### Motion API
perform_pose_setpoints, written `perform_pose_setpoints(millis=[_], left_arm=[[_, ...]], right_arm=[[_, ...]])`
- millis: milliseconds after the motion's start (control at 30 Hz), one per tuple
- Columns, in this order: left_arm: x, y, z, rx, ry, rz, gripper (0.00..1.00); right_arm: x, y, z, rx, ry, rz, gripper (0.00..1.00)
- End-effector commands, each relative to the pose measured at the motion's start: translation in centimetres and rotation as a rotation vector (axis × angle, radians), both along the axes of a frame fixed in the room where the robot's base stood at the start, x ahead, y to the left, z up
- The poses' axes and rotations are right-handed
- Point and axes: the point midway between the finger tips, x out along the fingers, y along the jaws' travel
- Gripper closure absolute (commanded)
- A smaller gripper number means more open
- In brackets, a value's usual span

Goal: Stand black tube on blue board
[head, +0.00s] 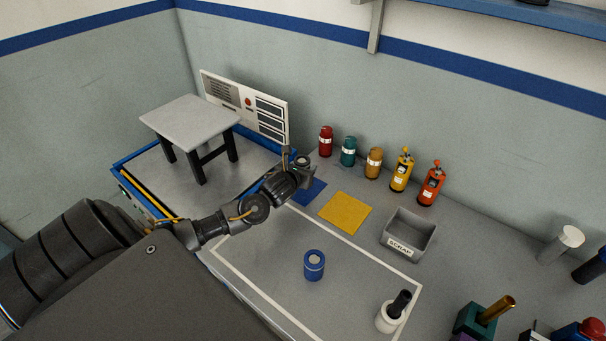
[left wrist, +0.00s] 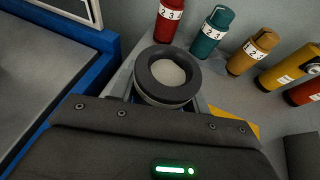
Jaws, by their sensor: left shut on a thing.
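My left gripper (head: 296,168) is shut on the black tube (left wrist: 166,76). In the left wrist view the tube shows as a dark ring-shaped end with a grey round inside, held just beyond the gripper body. In the head view the tube (head: 303,161) is small and mostly hidden by the fingers. The blue board (head: 312,190) lies flat on the bench, beside and partly behind the gripper. Whether the tube touches the board cannot be told. My right gripper is not in view.
A yellow board (head: 345,212) lies right of the blue one. Several bottles, including a red one (head: 326,141), line the wall. A scrap bin (head: 408,238), a blue cylinder (head: 314,266) and a white cup (head: 388,319) stand nearer. A blue-edged machine (head: 128,163) is at left.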

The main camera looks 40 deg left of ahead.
Motion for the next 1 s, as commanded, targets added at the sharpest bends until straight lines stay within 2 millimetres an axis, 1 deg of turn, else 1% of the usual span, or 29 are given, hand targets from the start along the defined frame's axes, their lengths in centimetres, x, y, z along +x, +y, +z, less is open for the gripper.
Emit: perform_pose_setpoints(millis=[33, 133, 367, 433, 500, 633, 1000], left_arm=[[0.4, 0.4, -0.6, -0.003, 0.000, 0.002, 0.78], [0.9, 0.8, -1.4, -0.001, 0.000, 0.000, 0.78], [1.2, 1.1, -2.0, 0.000, -0.001, 0.000, 0.78], [1.5, 1.4, -2.7, -0.002, 0.000, 0.001, 0.78], [1.4, 1.3, -3.7, -0.003, 0.003, 0.001, 0.78], [1.4, 1.3, -5.1, -0.001, 0.001, 0.000, 0.78], [1.4, 1.3, -5.7, 0.000, -0.001, -0.002, 0.78]], right_arm=[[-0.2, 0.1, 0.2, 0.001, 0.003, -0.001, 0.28], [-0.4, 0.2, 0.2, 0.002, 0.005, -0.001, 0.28], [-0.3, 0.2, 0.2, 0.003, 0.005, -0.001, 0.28], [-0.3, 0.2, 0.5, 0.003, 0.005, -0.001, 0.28], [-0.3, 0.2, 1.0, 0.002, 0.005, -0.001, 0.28], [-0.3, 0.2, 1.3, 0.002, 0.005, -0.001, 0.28], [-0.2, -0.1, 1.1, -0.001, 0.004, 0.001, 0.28]])
